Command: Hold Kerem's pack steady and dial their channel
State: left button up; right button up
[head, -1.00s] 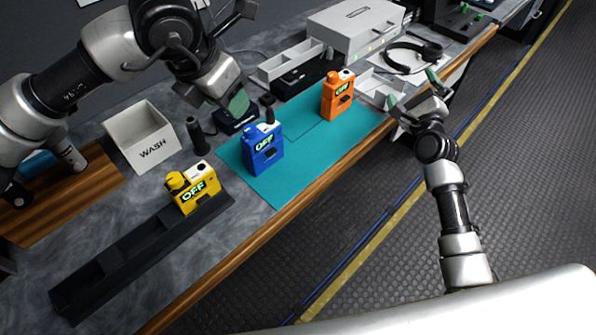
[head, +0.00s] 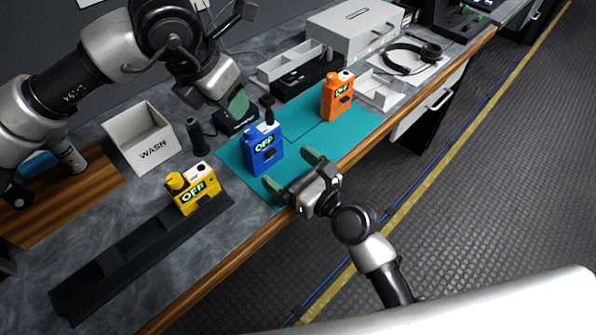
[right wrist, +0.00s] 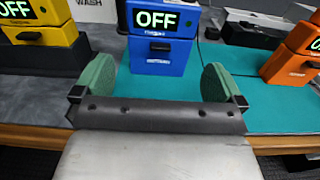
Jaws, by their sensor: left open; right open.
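Three packs with displays reading OFF show in the head view: a blue pack (head: 264,150) and an orange pack (head: 337,97) upright on a teal mat (head: 309,133), and a yellow pack (head: 193,189) in a black rack at the left. Which is Kerem's I cannot tell. My right gripper (head: 292,172) is open and empty at the table edge, in front of the blue pack; in the right wrist view the blue pack (right wrist: 160,52) stands ahead between the green fingertips (right wrist: 158,82), apart from them. My left gripper (head: 238,104) is open above and behind the blue pack, partly hidden.
A white WASH bin (head: 146,137) stands at the left behind the black rack (head: 140,254). A grey case (head: 352,30), a white tray (head: 377,90) and headphones (head: 412,58) lie at the back right. The wooden table edge (head: 250,244) runs along the front.

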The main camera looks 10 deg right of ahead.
aim_at(249, 128)
jog(key=x, duration=0.9)
jog(key=c, duration=0.7)
pick_arm(q)
jog(key=shift+o, duration=1)
pick_arm(e)
jog(key=shift+c, duration=0.3)
pick_arm(q)
jog(key=w+d+r+n+g+y, duration=0.1)
jog(key=w+d+n, duration=0.1)
jog(key=n, duration=0.1)
jog(key=shift+w+r+g+y, duration=0.2)
jog(key=shift+r+g+y, duration=0.15)
jog(key=shift+g+y, duration=0.05)
jog(key=f, duration=0.3)
jog(key=f+n, duration=0.1)
jog(key=f, duration=0.3)
jog(key=f+n+g+y, duration=0.1)
jog(key=f, duration=0.2)
jog(key=shift+w+d+f, duration=0.25)
jog(key=shift+d+f, duration=0.1)
jog(key=shift+f, duration=0.05)
